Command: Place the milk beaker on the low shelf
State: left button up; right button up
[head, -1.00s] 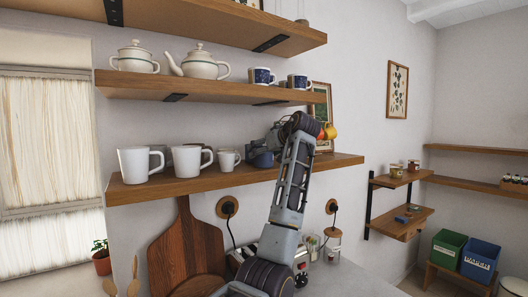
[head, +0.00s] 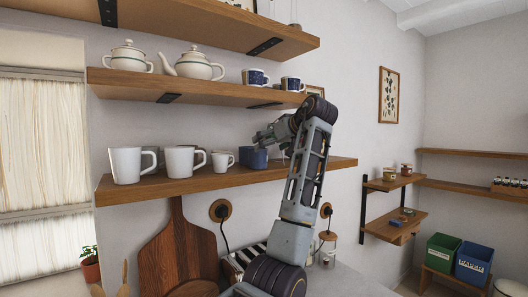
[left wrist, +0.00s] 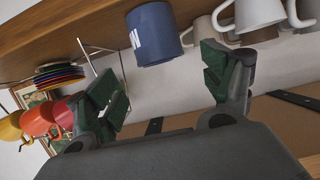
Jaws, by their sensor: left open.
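A blue cup (head: 254,158) stands on the middle shelf (head: 225,181), right of the white mugs. My left gripper (head: 268,136) is just above and beside the cup in the head view. Its jaws (left wrist: 168,92) are open and empty in the wrist view, with the cup just beyond them. My arm hides the right part of the shelf. My right gripper is not in view.
White mugs (head: 126,165) stand left of the blue cup. Stacked plates (left wrist: 60,76) and red and orange mugs (left wrist: 36,121) show in the wrist view. Low shelves (head: 392,226) hang at the right.

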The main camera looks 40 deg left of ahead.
pick_arm(q)
jog(key=shift+b+v, duration=0.3)
jog(key=shift+v, duration=1.55)
jog(key=shift+f, duration=0.1)
